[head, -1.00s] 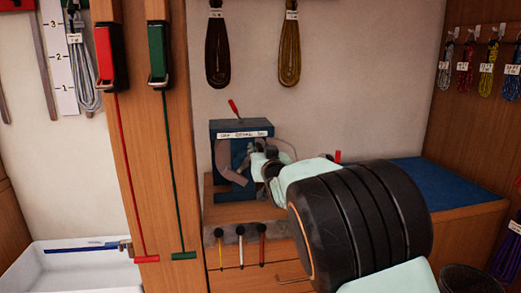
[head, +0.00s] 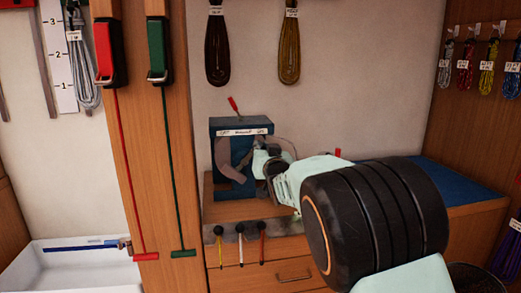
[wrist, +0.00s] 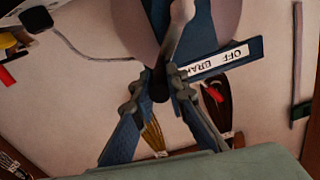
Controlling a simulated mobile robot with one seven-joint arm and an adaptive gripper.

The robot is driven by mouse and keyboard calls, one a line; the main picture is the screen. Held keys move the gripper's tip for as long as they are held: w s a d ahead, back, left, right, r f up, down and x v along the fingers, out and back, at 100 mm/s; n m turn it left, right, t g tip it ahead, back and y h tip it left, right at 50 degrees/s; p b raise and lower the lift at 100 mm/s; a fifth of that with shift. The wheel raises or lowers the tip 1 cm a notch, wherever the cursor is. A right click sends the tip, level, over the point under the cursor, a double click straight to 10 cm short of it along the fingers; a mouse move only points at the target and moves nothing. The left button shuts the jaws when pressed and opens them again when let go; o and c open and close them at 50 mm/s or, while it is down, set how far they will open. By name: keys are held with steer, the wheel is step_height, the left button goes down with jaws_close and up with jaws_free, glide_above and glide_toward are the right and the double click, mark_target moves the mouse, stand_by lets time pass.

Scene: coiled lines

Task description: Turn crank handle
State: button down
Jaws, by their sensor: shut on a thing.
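The crank device is a blue box-like frame (head: 240,126) with a white label on its front and a grey round part inside. It stands on the wooden bench below the wall. My gripper (head: 262,157) is at its right front side and covers the handle in the head view. In the wrist view my gripper (wrist: 158,88) has its two fingers closed around the dark crank handle (wrist: 158,84). A grey arm of the crank runs up from the handle, and a tilted white label (wrist: 222,60) reading "OFF" and part of "BRAKE" shows beside it.
A small red lever (head: 232,104) stands on top of the device. Coiled lines (head: 217,50) hang on the wall above. A post with red and green clutches (head: 157,50) is at left.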

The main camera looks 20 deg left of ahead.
steer(key=shift+w+d+f+m+b, duration=0.2)
steer(key=shift+d+f+m+b, duration=0.3)
steer(key=shift+m+b, duration=0.55)
steer(key=shift+w+d+f+m+b, duration=0.25)
steer(key=shift+f+m+b, duration=0.4)
steer(key=shift+m+b, duration=0.3)
steer(key=shift+w+d+f+m+b, duration=0.25)
steer(key=shift+f+m+b, duration=0.35)
steer(key=shift+m+b, duration=0.45)
steer(key=c, duration=1.9)
jaws_free()
steer(key=shift+s+d, duration=0.1)
steer(key=shift+s, duration=0.05)
steer(key=v, duration=1.2)
